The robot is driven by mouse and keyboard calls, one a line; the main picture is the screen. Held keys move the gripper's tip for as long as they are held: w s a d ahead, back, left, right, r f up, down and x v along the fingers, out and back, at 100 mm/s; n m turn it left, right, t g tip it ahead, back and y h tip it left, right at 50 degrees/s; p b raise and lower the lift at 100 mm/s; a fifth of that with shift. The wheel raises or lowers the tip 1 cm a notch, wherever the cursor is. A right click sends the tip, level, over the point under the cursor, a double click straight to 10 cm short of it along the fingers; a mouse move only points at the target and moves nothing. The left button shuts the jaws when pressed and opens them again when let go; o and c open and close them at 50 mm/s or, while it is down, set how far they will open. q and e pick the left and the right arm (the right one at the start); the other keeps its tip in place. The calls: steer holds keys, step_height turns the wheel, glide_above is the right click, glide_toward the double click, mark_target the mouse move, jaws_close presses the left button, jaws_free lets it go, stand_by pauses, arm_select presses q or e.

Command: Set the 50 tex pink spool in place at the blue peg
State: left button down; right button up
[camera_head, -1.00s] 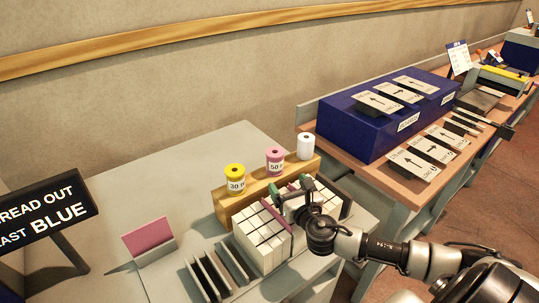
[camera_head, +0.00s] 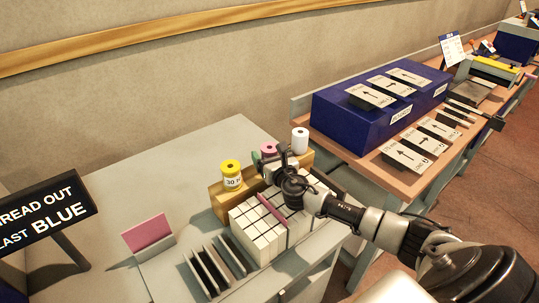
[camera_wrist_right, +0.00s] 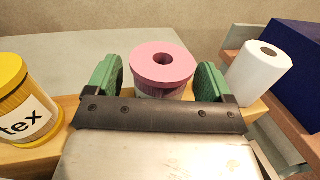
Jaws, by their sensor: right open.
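The pink spool (camera_head: 268,149) stands on a wooden rack (camera_head: 215,199) between a yellow spool and a white one. In the right wrist view the pink spool (camera_wrist_right: 161,66) is upright, with the hole in its top showing. My right gripper (camera_head: 268,160) is open at the spool. In the right wrist view its green fingers (camera_wrist_right: 157,82) are on either side of the spool, with gaps beside its top flange. The spool's lower part is hidden behind the gripper body. I cannot make out a blue peg. My left gripper is not in view.
The yellow spool (camera_head: 231,174) and white spool (camera_head: 300,141) stand close on either side. White blocks (camera_head: 262,238) with a pink strip lie in front of the rack. A pink card (camera_head: 147,232) and a dark sign (camera_head: 45,212) stand left. A blue box (camera_head: 345,122) is right.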

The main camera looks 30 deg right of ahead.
steer(key=shift+w, duration=0.15)
steer(key=c, duration=0.9)
steer(key=shift+c, duration=0.6)
steer(key=shift+r, duration=0.15)
